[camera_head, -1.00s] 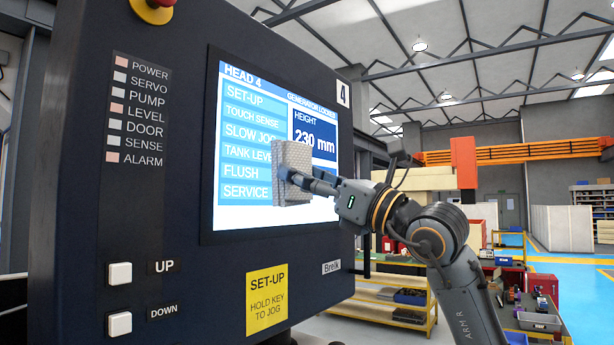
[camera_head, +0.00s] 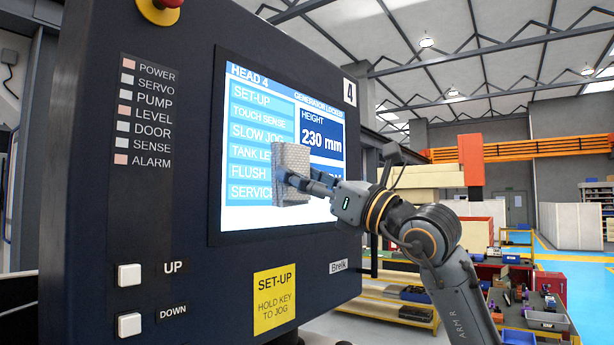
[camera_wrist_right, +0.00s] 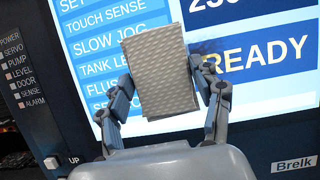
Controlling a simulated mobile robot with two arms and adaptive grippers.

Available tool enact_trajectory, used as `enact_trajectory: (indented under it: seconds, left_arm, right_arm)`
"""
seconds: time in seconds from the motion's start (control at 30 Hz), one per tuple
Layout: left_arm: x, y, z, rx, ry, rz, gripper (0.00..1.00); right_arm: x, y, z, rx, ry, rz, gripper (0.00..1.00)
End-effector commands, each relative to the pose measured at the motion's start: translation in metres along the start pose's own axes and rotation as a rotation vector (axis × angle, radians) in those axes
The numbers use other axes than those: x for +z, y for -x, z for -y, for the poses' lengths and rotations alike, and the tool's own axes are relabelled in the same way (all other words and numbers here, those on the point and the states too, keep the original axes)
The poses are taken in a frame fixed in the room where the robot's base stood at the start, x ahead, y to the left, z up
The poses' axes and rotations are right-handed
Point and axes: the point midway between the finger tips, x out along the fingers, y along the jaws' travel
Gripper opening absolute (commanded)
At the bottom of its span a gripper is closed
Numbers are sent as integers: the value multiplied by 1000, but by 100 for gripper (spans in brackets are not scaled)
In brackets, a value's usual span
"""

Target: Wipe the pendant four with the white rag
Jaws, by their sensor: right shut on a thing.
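The pendant four (camera_head: 110,215) is a dark panel with a lit screen (camera_head: 250,215) reading "HEAD 4" and "HEIGHT 230 mm". The rag (camera_head: 291,165) is a pale grey-white textured pad in front of the screen, over the ends of the TANK LEVEL, FLUSH and SERVICE buttons. My right gripper (camera_head: 283,180) is shut on the rag from the right side. In the right wrist view the rag (camera_wrist_right: 160,75) stands between the two fingers of my right gripper (camera_wrist_right: 163,97), close to the screen. I cannot tell whether it touches the glass. My left gripper is not in view.
A red stop button (camera_head: 160,10) tops the panel. UP (camera_head: 130,275) and DOWN (camera_head: 130,325) buttons sit low on it, beside a yellow SET-UP label (camera_head: 274,298). Behind stand a shelf (camera_head: 400,300) and a cart (camera_head: 540,320). Open blue floor lies at the far right.

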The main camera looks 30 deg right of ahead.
Motion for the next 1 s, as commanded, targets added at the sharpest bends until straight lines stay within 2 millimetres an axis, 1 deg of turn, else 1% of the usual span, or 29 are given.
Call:
enact_trajectory:
  seconds: [0.13,0.4,0.67,1.0]
  left_arm:
    - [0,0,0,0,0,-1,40]
    - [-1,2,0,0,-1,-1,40]
    - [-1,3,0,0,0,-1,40]
    - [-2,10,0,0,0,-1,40]
  right_arm:
    - [0,0,6,-1,-2,-1,40]
    - [-1,2,29,-2,-1,-1,40]
    - [-1,2,38,-1,-1,0,40]
    - [-3,0,66,-2,0,-1,40]
